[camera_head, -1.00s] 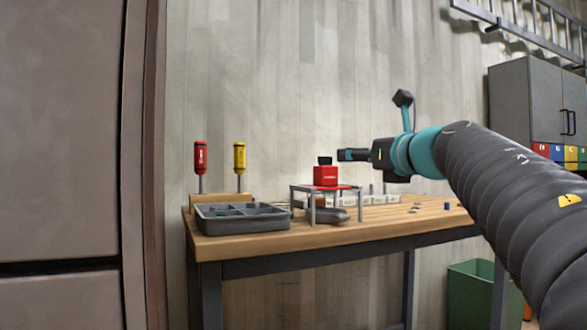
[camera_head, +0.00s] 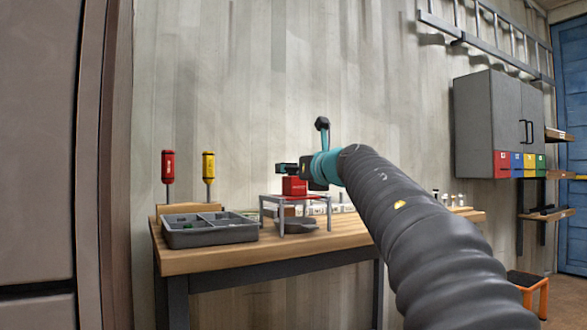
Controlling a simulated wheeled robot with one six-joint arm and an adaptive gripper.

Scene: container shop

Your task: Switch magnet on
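The magnet is a red block (camera_head: 294,187) on a small grey metal stand (camera_head: 267,198) on the wooden workbench. Its black top knob, visible earlier, is now hidden behind or within my gripper. My gripper (camera_head: 284,169) is dark and points left, right at the top of the red block. I cannot tell whether it touches the knob. The fingers are small and seen from the side, so their opening does not show.
A grey divided tray (camera_head: 212,241) stands on the bench's left front. Red (camera_head: 168,167) and yellow (camera_head: 208,166) screwdrivers stand upright in a wooden holder behind it. A grey cabinet (camera_head: 486,125) hangs on the right wall. An orange stool (camera_head: 528,282) stands at lower right.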

